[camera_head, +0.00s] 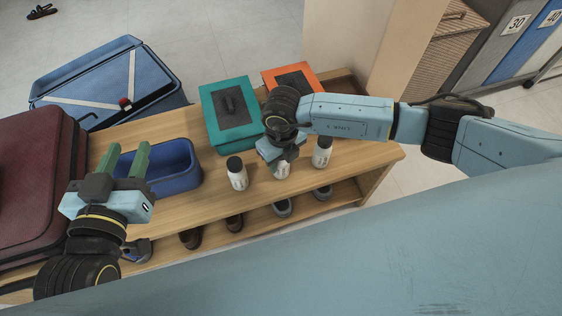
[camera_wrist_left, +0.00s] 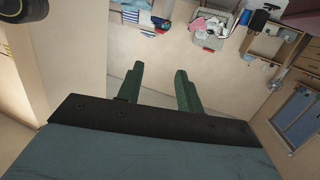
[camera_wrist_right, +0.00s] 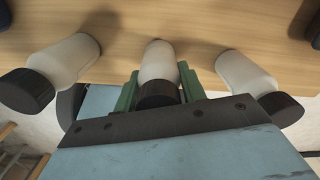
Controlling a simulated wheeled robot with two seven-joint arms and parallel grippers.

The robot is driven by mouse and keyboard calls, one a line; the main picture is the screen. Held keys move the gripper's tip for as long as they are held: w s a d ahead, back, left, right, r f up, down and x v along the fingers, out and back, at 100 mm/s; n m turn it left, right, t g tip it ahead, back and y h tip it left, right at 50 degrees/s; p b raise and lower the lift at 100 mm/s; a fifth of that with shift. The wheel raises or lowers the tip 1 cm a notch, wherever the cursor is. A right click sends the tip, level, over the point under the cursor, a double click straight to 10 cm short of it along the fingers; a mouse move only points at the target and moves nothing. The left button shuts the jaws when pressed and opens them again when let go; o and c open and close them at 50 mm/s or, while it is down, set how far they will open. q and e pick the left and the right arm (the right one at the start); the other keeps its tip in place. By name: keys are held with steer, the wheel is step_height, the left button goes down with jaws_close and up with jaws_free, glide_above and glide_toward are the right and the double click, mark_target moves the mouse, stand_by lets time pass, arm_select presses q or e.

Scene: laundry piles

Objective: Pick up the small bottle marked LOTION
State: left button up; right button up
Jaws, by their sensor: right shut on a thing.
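Three small white bottles with black caps stand in a row on the wooden bench (camera_head: 215,200): a left one (camera_head: 237,179), a middle one (camera_head: 282,170) and a right one (camera_head: 322,157). No label can be read on any of them. My right gripper (camera_head: 280,158) comes down over the middle bottle and is shut on it. In the right wrist view the green fingers sit on both sides of this middle bottle (camera_wrist_right: 158,64), with the other two bottles apart on either side. My left gripper (camera_head: 128,153) is open and empty, near the blue bin; its spread fingers also show in the left wrist view (camera_wrist_left: 160,82).
A blue bin (camera_head: 185,184), a teal box (camera_head: 216,109) and an orange box (camera_head: 276,76) stand on the bench. A dark red suitcase (camera_head: 35,170) is at the left. Shoes (camera_head: 190,238) lie on the lower shelf.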

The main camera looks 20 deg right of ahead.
arm_select(q)
steer(key=shift+f, duration=0.15)
arm_select(e)
steer(key=shift+r, duration=0.2)
